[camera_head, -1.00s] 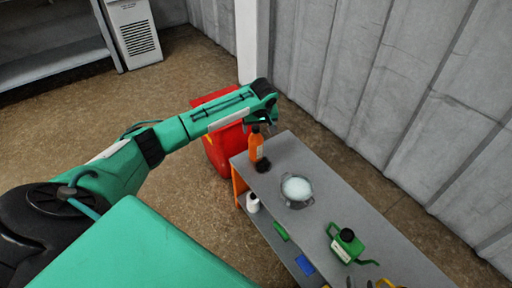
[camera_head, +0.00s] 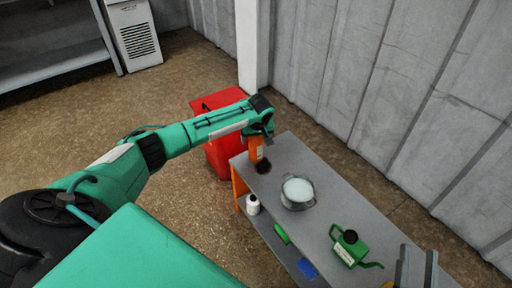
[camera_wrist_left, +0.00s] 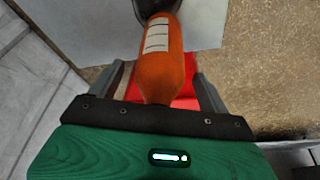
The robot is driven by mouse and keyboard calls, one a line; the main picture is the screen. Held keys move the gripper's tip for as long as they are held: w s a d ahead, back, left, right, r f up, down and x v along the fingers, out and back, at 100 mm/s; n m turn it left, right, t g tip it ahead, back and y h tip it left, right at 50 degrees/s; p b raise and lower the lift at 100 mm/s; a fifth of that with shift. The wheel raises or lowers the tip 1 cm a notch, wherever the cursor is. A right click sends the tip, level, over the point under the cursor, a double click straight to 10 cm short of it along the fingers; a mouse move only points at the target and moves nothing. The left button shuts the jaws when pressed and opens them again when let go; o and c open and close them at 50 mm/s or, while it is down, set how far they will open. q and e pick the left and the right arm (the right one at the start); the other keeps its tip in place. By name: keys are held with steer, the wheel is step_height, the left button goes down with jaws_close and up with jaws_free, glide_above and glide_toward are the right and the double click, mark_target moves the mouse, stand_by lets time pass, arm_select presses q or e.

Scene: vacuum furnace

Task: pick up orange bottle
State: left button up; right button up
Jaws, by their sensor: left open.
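The orange bottle (camera_head: 257,149) stands at the far left end of the grey table, with a white label. My left gripper (camera_head: 262,131) is over its upper part and hides its top in the head view. In the left wrist view the bottle (camera_wrist_left: 162,68) lies between the two grey fingers of the open left gripper (camera_wrist_left: 160,90), with a gap visible on each side. My right gripper (camera_head: 416,266) shows only as two grey fingers, apart, at the lower right of the head view.
A dark object (camera_head: 264,167) sits close by the bottle's base. A metal pot (camera_head: 298,193) and a green can (camera_head: 349,248) stand farther along the table (camera_head: 318,216). A white bottle (camera_head: 253,205) is on the lower shelf. A red bin (camera_head: 222,150) stands behind the table's end.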

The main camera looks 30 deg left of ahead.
arm_select(q)
steer(key=shift+f, duration=0.1)
steer(key=shift+c, duration=0.3)
steer(key=c, duration=1.3)
steer(key=shift+w, duration=0.1)
